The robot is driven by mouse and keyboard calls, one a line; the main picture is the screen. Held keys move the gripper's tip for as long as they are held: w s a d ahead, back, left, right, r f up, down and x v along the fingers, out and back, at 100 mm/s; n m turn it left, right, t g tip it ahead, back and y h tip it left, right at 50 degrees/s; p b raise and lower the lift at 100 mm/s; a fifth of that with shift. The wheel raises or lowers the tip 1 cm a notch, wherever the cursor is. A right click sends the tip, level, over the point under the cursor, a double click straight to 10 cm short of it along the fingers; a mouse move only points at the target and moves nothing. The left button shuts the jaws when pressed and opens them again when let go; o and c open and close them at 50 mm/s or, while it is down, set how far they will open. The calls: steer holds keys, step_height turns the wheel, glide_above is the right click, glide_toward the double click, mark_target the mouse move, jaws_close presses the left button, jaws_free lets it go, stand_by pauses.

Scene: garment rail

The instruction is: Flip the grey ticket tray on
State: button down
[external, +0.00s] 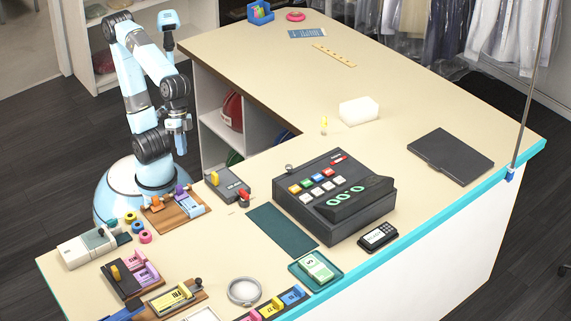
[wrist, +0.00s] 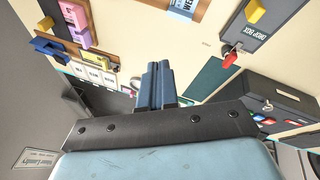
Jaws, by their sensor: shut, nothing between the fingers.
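My gripper (external: 181,150) is shut and empty, pointing down at the counter's left side, above and to the left of a grey box (external: 230,187). In the wrist view its two dark fingers (wrist: 158,85) are pressed together. In the wrist view this grey box (wrist: 262,32) is at the upper right, labelled DROP BOX, clear of my fingers. I cannot tell which thing is the grey ticket tray. A pale grey-and-white device (external: 85,249) stands at the counter's left end.
Wooden boards with coloured blocks and knobs (external: 172,212) crowd the left end, with a dark board (external: 123,284) among them. A large dark button console (external: 330,197) and a green mat (external: 282,230) lie right of the grey box. The counter's far part is mostly clear.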

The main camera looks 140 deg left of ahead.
steer(key=w+d+f+n+g+h, duration=0.1)
steer(key=w+f+n, duration=0.3)
steer(key=w, duration=0.7)
steer(key=w+d+f+n+g+h, duration=0.1)
steer(key=w+f+n+h, duration=0.2)
steer(key=w+n, duration=0.3)
steer(key=w+d+f+n+h, duration=0.2)
steer(key=w+f+n, duration=0.2)
steer(key=w, duration=1.2)
step_height(320, 180, down, 2)
steer(key=shift+w+f+n+g, duration=0.1)
steer(key=shift+w+n+g, duration=0.2)
steer(key=shift+n+g, duration=0.1)
steer(key=shift+d+f, duration=0.1)
steer(key=x, duration=1)
steer(key=shift+w+d+f, duration=0.15)
steer(key=shift+d, duration=1)
steer(key=shift+w+d+f, duration=0.1)
steer(key=shift+w+d, duration=0.05)
steer(key=shift+d, duration=0.55)
